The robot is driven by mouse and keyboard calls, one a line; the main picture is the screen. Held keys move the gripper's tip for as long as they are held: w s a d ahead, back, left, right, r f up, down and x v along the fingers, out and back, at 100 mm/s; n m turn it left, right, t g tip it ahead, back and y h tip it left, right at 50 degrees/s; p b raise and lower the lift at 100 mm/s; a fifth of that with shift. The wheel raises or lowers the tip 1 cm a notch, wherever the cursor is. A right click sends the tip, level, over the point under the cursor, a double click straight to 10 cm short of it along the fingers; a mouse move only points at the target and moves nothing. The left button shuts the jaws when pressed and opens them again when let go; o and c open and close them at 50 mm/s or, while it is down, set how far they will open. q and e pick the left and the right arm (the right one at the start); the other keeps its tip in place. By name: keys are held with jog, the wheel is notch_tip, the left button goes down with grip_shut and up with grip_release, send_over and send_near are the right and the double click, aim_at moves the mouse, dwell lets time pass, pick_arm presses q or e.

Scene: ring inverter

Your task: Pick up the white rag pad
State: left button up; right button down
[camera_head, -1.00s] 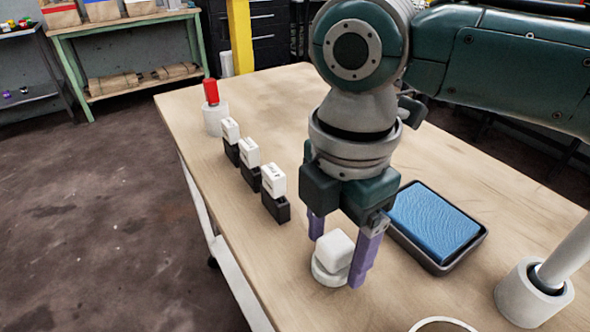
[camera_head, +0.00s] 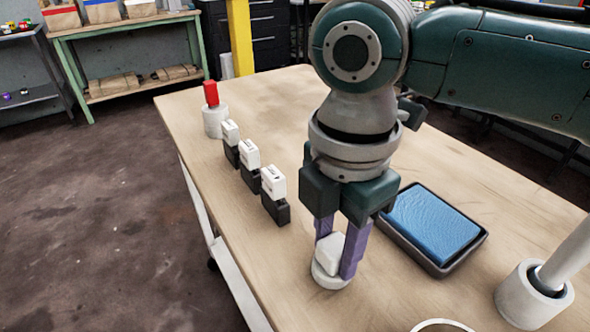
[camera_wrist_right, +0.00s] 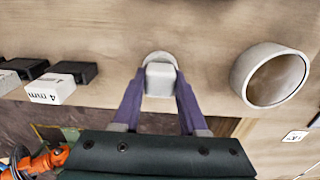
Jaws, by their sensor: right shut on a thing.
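The white rag pad (camera_head: 328,254) is a small rounded white block on a round pale base (camera_head: 331,280) at the table's near left part. My right gripper (camera_head: 341,256) points down and is shut on the pad, with its purple fingers on either side. In the right wrist view the pad (camera_wrist_right: 160,79) sits between the fingertips (camera_wrist_right: 159,88), and the round base (camera_wrist_right: 160,56) shows just beyond it. The pad appears still at its base. My left gripper is not in view.
A blue pad in a dark tray (camera_head: 437,262) lies right of the gripper. Several white-topped black blocks (camera_head: 274,195) line the left edge. A red-topped white cylinder (camera_head: 213,115) stands behind them. A white holder (camera_head: 533,292) and an open ring (camera_wrist_right: 272,76) are at the right.

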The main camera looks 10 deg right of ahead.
aim_at(336, 243)
notch_tip(336, 243, up, 20)
jog(key=p, duration=0.4)
